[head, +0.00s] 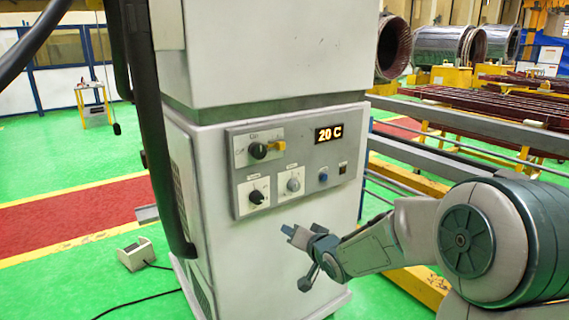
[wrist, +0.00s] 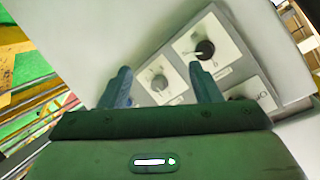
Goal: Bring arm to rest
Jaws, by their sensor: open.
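My arm reaches in from the right in the head view. My gripper (head: 292,234) is in front of the white machine cabinet (head: 290,245), just below its control panel (head: 298,158). In the wrist view my gripper (wrist: 162,85) shows two fingers spread apart with nothing between them. The grey knob (wrist: 160,81) of the panel shows beyond the gap between the fingers. A black knob (wrist: 204,49) shows past the right finger. I cannot tell the exact distance from the fingertips to the panel.
A thick black hose (head: 160,160) hangs at the cabinet's left. A foot pedal (head: 137,254) lies on the green floor. Rails (head: 470,125) stand at the right.

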